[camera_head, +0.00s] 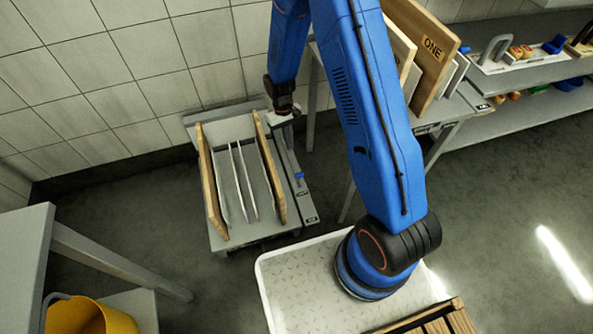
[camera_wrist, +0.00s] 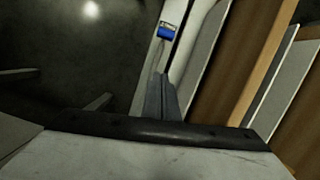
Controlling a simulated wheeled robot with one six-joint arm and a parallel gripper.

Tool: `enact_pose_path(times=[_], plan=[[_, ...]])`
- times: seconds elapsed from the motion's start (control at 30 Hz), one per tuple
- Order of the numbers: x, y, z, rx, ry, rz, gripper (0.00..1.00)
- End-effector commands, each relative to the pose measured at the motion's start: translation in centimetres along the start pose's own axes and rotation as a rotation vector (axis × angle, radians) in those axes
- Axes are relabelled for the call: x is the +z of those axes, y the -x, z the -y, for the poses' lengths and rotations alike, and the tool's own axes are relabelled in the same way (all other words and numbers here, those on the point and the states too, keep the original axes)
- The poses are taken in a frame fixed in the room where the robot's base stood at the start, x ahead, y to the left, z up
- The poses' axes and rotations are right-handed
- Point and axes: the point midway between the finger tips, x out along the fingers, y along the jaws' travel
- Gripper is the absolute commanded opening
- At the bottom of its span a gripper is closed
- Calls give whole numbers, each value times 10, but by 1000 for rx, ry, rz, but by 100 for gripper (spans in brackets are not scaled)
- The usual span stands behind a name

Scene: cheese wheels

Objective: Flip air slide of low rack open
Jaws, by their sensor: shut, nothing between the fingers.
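The low rack (camera_head: 220,242) stands on the floor by the tiled wall in the head view, with wooden boards and thin pale plates upright in it. A grey rail runs along its right side and bears a small blue slide (camera_head: 298,175). The blue slide also shows in the wrist view (camera_wrist: 166,32), beyond my fingertips. My gripper (camera_wrist: 160,92) is shut and empty, over the rail and apart from the blue slide. In the head view my gripper (camera_head: 281,119) is at the rack's back right corner, its fingertips hard to make out. I cannot tell the slide's setting.
A wooden board (camera_head: 205,180) stands at the rack's left and another (camera_head: 270,165) beside the rail. A taller table (camera_head: 452,110) with boards is to the right. A grey table (camera_head: 25,245) and yellow bucket (camera_head: 90,316) are at left. Bare floor lies left of the rack.

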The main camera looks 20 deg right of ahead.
Motion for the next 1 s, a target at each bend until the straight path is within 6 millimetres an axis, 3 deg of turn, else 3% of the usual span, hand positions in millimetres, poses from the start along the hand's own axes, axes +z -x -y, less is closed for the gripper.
enact_pose_path(times=[0.2,0.67,1.0], plan=[[-4,-16,2,1,5,15,0],[-3,-21,2,1,5,17,0],[-2,-68,2,1,5,19,0]])
